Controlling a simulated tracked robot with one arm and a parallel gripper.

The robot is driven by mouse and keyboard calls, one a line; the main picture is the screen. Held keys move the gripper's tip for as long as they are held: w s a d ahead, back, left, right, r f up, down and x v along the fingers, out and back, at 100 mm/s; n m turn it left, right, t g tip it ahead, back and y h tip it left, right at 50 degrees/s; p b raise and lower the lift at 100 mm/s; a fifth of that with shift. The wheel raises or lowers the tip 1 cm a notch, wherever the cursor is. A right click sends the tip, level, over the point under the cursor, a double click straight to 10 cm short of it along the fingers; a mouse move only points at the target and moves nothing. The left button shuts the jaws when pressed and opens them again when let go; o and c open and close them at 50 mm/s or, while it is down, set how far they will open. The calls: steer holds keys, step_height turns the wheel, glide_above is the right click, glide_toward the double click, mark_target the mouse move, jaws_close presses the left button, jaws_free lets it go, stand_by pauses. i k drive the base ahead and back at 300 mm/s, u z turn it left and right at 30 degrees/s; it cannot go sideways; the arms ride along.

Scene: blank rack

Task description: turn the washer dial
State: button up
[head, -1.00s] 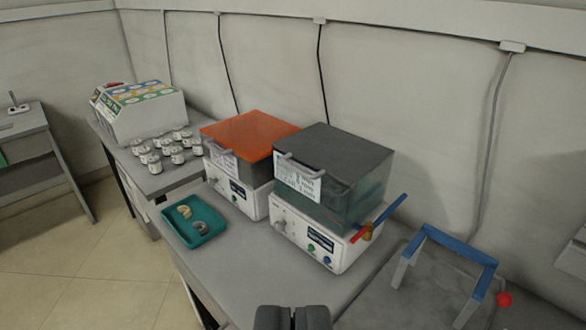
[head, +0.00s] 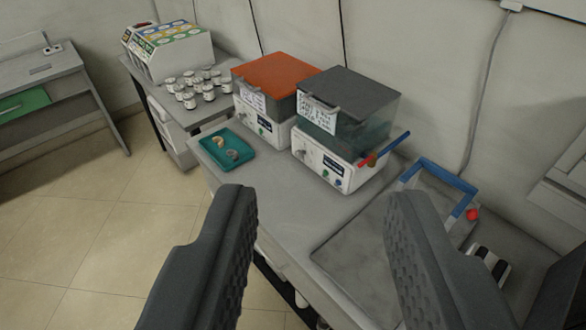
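Two washer-like machines with white bases stand on the grey bench, one with a grey lid (head: 350,88) and one with an orange lid (head: 276,74). The grey-lidded machine has a clear tank and a white front panel (head: 333,170) with a pale dial (head: 302,156) at its left and small coloured buttons at its right. The orange-lidded machine's front panel (head: 262,126) is partly seen, and its dial is too small to make out clearly. My gripper (head: 320,198) is open and empty, its dark fingers wide apart in front of the machines, touching neither.
A teal tray (head: 227,149) with two small items lies left of the machines. Several small jars (head: 193,90) and a white box (head: 172,54) stand behind it. A blue-edged frame (head: 445,170) and a red ball (head: 473,214) are at right. Bare bench (head: 270,195) lies in front.

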mark_target(299, 154)
steer(key=u, duration=0.8)
steer(key=i, duration=1.4)
steer(key=z, duration=0.6)
